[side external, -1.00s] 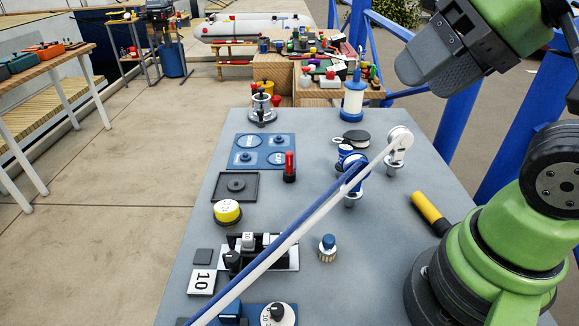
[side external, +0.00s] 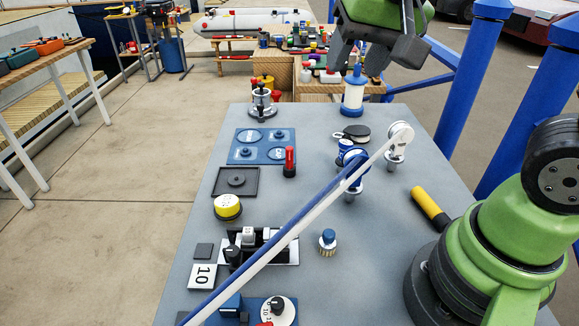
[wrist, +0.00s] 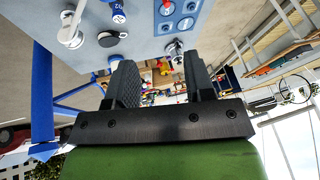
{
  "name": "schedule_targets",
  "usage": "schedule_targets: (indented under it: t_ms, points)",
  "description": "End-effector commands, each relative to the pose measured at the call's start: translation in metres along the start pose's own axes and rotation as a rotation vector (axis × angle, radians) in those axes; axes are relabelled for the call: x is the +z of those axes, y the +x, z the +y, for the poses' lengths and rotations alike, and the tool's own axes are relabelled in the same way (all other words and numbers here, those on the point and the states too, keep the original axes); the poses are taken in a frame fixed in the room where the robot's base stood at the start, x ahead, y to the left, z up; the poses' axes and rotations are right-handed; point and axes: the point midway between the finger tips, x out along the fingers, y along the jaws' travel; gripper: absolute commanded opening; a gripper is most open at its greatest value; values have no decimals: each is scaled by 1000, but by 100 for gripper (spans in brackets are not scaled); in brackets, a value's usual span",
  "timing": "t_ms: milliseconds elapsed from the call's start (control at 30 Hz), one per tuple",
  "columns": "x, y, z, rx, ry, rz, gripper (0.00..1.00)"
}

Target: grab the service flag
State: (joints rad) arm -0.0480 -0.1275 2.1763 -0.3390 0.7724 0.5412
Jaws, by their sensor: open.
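I cannot make out a clear service flag in either view. My gripper (side external: 378,62) is open and empty, high over the far end of the grey table (side external: 290,190). In the side view its fingers hang just above a blue-and-white cylinder (side external: 353,95) standing at the table's far edge. In the wrist view both fingers of my gripper (wrist: 160,78) are apart with nothing between them. The cylinder does not show clearly there, and the left finger may hide it.
A blue panel (side external: 264,146), a red-topped button (side external: 290,163) and a chrome stand (side external: 262,98) are left. Blue posts (side external: 478,95) rise right.

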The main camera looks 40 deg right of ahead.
Motion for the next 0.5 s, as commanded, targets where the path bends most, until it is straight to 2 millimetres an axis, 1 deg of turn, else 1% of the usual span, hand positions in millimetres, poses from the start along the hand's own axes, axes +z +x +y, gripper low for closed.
schedule_targets:
  t_ms: [33, 100, 167, 200, 267, 300, 400, 500]
  points:
    - [-9, 18, -5, 40, 14, -12, 48]
    - [-21, 42, -12, 87, 38, -10, 48]
    - [-28, 65, -17, 123, 56, -9, 48]
    - [-32, 81, -20, 146, 67, -7, 48]
    - [-37, 105, -24, 176, 82, -4, 48]
    - [-39, 120, -26, 193, 90, -1, 48]
    - [-39, 155, -31, 225, 107, 4, 48]
    - [-38, 179, -32, 244, 118, 8, 48]
